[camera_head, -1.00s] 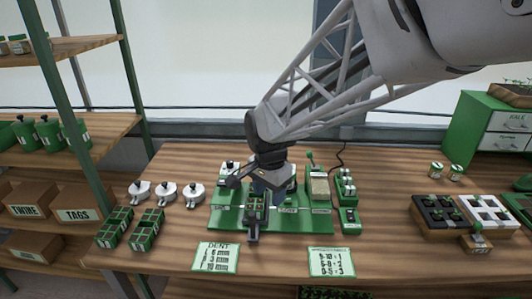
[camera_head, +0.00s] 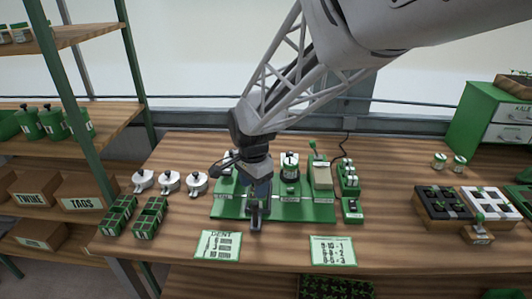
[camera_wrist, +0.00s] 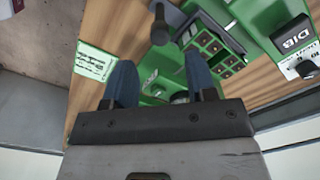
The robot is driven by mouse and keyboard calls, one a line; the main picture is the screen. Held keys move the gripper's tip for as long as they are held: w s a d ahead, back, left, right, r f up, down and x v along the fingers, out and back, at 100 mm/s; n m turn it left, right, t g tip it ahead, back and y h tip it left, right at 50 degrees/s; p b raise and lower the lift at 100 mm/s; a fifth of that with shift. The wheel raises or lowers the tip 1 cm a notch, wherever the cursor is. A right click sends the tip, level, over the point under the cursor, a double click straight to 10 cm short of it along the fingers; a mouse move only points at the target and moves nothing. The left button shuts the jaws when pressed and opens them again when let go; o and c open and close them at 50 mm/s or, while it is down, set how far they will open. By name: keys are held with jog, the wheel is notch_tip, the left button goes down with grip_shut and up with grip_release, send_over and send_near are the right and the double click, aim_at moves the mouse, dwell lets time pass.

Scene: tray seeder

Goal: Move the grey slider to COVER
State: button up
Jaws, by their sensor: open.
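The grey slider shows as a dark grey upright handle (camera_head: 255,215) at the front edge of the green seeder base (camera_head: 298,213). In the wrist view the grey handle (camera_wrist: 160,30) stands beside a green tray with dark cells (camera_wrist: 212,42). My gripper (camera_head: 259,188) is over the left-middle of the base, close behind the handle. In the wrist view my gripper (camera_wrist: 161,82) has its two blue fingers wide apart, with the handle beyond their tips and nothing held. The arm hides the tray in the head view. The COVER label cannot be read.
The DIB station (camera_wrist: 295,38) is at the right of the wrist view. A white-topped station (camera_head: 290,168) and a lever station (camera_head: 321,175) stand on the base. White lidded pots (camera_head: 170,182) are at left, and cards (camera_head: 218,246) lie in front.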

aim_at(255, 202)
jog(key=shift+f, duration=3.5)
grip_shut()
